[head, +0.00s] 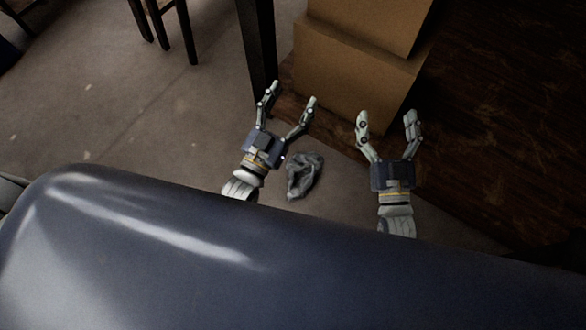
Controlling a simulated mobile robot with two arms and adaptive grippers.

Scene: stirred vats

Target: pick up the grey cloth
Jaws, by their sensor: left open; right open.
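The grey cloth (304,174) lies crumpled on the floor between my two grippers in the head view. My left gripper (291,96) is open and empty, with its fingers pointing up the picture. Its palm is just left of the cloth. My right gripper (387,119) is open and empty, to the right of the cloth and apart from it. The height of the grippers above the floor is hard to tell.
Stacked cardboard boxes (345,85) stand beyond the grippers. A dark wooden surface (510,120) fills the right side. A dark post (257,45) and dark furniture legs (187,32) stand at the top. The grey floor (130,110) at the left is clear.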

